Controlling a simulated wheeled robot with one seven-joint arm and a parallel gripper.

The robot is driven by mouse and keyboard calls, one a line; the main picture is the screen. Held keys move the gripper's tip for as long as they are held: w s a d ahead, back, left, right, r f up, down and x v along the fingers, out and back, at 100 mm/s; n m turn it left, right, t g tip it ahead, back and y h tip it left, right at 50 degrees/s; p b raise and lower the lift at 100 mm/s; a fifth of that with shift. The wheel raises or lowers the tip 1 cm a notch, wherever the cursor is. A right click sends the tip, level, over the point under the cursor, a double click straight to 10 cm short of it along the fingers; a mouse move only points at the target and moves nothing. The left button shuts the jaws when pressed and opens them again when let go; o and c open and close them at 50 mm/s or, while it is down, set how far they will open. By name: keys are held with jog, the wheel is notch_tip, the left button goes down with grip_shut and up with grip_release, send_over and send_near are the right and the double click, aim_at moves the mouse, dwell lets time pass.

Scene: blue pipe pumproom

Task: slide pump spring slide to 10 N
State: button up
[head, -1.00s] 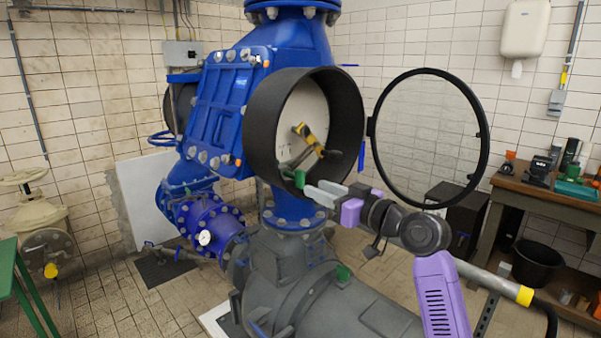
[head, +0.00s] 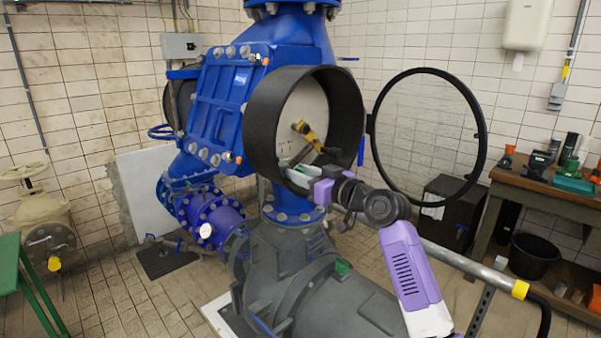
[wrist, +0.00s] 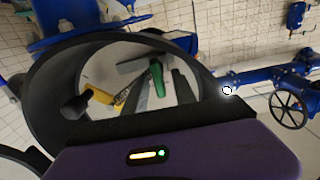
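The spring mechanism sits inside a round black housing (head: 256,150) on the blue pump. Its yellow part (head: 307,131) shows above my gripper, and also in the wrist view (wrist: 102,96), beside a coiled spring (wrist: 128,92). A green slide piece (wrist: 157,78) lies to the right of the spring. My gripper (wrist: 161,80) reaches into the housing with its two dark fingers apart, one on each side of the green piece. I cannot tell whether they touch it. In the head view the pale fingers (head: 290,172) partly cover the mechanism. I cannot read any scale.
A round glass cover (head: 425,140) with a black rim stands open to the right of the housing. The housing wall (wrist: 52,100) surrounds my fingers closely. A grey rail (head: 460,262) runs below my arm. A workbench (head: 530,195) stands at the right.

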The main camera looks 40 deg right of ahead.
jog(key=shift+c, duration=0.4)
grip_shut()
dwell(0.9)
